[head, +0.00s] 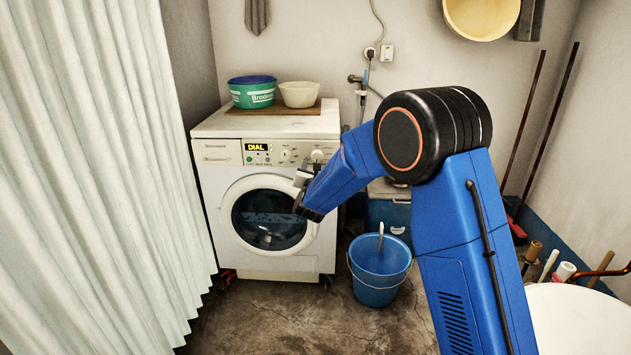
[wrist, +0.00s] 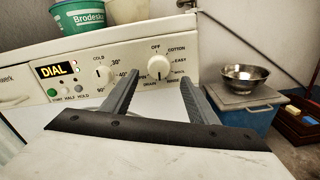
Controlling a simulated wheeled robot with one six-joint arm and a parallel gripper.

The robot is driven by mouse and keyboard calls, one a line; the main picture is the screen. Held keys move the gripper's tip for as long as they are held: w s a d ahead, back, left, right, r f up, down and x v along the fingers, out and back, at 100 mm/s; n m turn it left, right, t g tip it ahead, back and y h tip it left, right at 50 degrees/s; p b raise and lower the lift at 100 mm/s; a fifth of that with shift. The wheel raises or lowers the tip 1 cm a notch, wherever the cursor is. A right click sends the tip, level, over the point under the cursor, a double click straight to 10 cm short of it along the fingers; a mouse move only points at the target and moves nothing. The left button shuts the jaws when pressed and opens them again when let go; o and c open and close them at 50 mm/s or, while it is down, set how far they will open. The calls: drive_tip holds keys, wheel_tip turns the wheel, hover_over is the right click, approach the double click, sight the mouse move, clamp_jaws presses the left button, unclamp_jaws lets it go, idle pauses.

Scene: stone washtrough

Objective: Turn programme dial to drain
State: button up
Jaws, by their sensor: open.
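The washing machine (head: 218,180) stands against the back wall, its display reading DIAL. The programme dial (wrist: 158,66) is a round white knob right of the temperature dial in the wrist view; it also shows at the panel's right in the head view (head: 318,155). OFF is printed above it, COTTON and EASY at its right, DRAIN at its lower left. Its pointer is too small to read surely. My gripper (wrist: 160,80) is open and empty, its two grey fingers either side of the dial in the picture. I cannot tell whether they touch it.
The temperature dial (wrist: 104,75) sits left of my fingers. A green tub (head: 252,94) and a cream bowl (head: 299,95) stand on top of the machine. A blue bucket (head: 378,280) stands on the floor. A metal bowl (wrist: 246,78) rests on a blue box at the right.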

drive_tip(key=s, duration=1.1)
drive_tip(key=shift+s+a, duration=0.15)
drive_tip(key=shift+s, duration=0.1)
drive_tip(key=shift+a, duration=0.1)
